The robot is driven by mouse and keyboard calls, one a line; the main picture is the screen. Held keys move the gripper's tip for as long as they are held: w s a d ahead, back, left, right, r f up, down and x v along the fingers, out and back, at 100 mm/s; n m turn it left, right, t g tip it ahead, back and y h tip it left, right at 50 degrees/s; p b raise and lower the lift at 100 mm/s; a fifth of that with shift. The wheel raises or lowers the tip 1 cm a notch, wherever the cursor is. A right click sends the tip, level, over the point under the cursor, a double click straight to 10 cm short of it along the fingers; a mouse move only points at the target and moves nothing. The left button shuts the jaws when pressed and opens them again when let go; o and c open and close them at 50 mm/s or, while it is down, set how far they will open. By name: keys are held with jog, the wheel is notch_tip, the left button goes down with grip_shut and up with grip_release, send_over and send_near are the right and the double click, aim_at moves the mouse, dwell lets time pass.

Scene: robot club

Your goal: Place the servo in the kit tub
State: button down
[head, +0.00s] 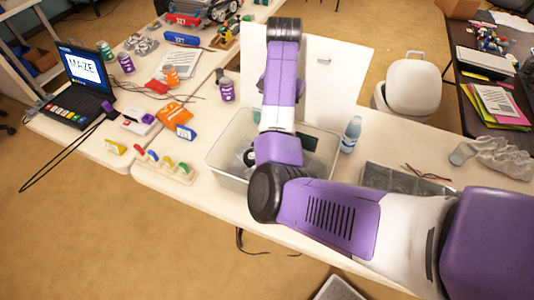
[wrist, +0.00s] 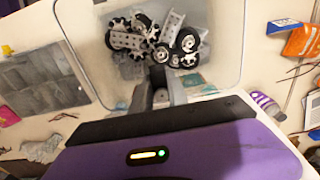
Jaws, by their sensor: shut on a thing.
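The kit tub (head: 215,160) is a clear grey-white open bin on the table below my arm. In the wrist view the tub (wrist: 238,62) holds several black-and-white wheels and grey metal brackets. My gripper (wrist: 160,82) points down into the tub, its fingers shut on a small dark thing (wrist: 160,97) between them. I take this to be the servo, but it is mostly hidden and its shape is unclear. In the head view my own arm covers the fingertips and part of the tub.
A screwdriver rack (head: 165,168) stands near the front edge. A white panel (head: 338,75) rises behind.

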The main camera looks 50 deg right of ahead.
jog(key=shift+d+f, duration=0.25)
jog(key=shift+f, duration=0.3)
jog(key=f+b, duration=0.1)
jog(key=f, duration=0.3)
jog(key=f+b, duration=0.1)
jog(key=f, duration=0.4)
jog(key=f+b, duration=0.2)
jog(key=f, duration=0.3)
jog(key=shift+a, duration=0.25)
jog(key=shift+f, duration=2.4)
jog(key=shift+f, duration=0.15)
jog(key=c, duration=1.3)
grip_release()
notch_tip(320, 180, up, 12)
jog(key=shift+r, duration=0.2)
